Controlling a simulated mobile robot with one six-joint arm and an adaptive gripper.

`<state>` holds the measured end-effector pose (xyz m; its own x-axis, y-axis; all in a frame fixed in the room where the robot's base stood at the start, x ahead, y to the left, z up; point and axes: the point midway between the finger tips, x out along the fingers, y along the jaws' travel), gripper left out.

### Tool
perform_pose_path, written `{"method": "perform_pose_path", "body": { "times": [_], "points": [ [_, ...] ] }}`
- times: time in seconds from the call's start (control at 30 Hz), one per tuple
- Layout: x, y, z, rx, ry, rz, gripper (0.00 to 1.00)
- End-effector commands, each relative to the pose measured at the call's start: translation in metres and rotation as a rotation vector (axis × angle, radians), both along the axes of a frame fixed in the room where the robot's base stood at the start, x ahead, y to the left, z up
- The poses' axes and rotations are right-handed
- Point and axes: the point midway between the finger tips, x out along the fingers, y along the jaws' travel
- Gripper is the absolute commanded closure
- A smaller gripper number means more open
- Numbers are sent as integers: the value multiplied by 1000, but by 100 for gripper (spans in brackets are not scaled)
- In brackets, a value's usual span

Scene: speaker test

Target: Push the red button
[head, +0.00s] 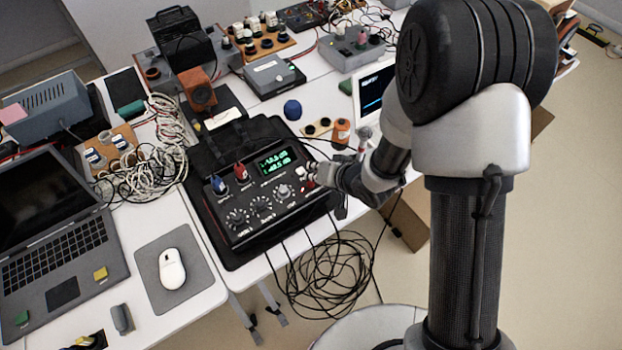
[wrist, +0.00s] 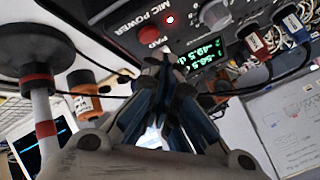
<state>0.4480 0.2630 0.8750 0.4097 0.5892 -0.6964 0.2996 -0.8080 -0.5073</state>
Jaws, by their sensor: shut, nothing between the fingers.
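The red button (wrist: 149,36) is a round cap on the dark face of the audio device, beside the "PAD" and "MIC POWER" lettering in the wrist view. The device (head: 252,218) lies on the table in the head view, with knobs and a green display. My gripper (wrist: 165,66) is shut and empty, its fingertips just below the button in the wrist picture. I cannot tell whether they touch it. In the head view my gripper (head: 326,174) is at the device's right edge.
An orange cylinder (head: 341,132) and a small monitor (head: 374,88) stand close behind my gripper. Loose black cables (head: 325,275) hang at the table's front edge. A laptop (head: 60,240) and a white mouse (head: 172,269) lie at left.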

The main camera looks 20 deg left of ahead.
Motion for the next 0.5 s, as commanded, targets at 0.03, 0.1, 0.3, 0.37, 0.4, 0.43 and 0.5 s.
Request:
{"method": "perform_pose_path", "body": {
  "times": [0.03, 0.1, 0.3, 0.37, 0.4, 0.43, 0.5],
  "points": [
    [0, 0, 1, 0, 0, 0, 100],
    [0, 0, 0, 0, 0, 0, 100],
    [0, 0, 1, 0, 0, 0, 100],
    [0, 0, 4, 0, 0, 0, 100],
    [0, 0, 7, 0, 0, 0, 100],
    [0, 0, 10, 0, 0, 0, 100],
    [0, 0, 17, 0, 0, 0, 100]
  ]
}}
